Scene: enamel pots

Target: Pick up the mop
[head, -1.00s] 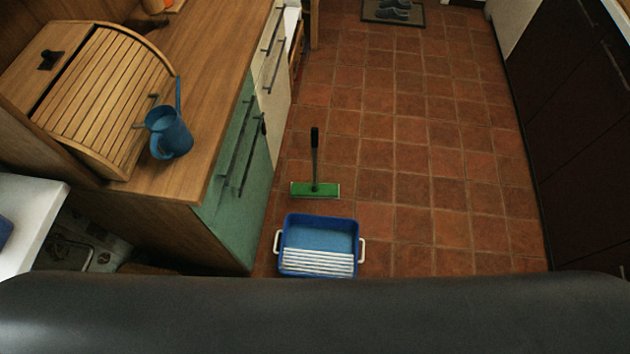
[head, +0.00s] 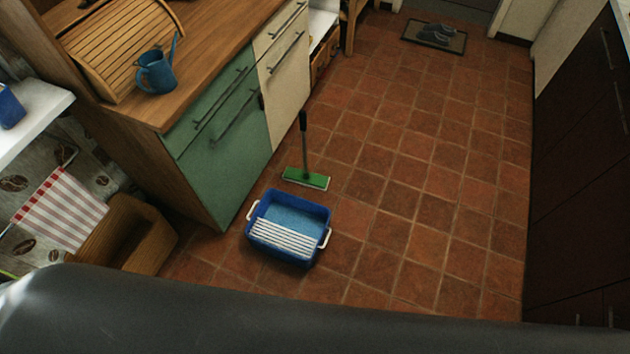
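The mop (head: 306,178) is on the tiled floor, with a flat green head and a short upright handle (head: 304,135) that is dark at the top. It is close to the green cabinet front, just behind the blue bucket. The blue bucket (head: 252,213) is a rectangular tub with white side handles and a white slatted wringer across its near part. Neither of my grippers shows in the head view.
A green and cream cabinet (head: 225,150) with a wooden counter stands at the left, with a blue watering can (head: 155,75) on top. A wooden box (head: 125,240) lies at lower left. Dark cabinets (head: 585,180) line the right. A mat with shoes (head: 435,34) is far back. Floor between is clear.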

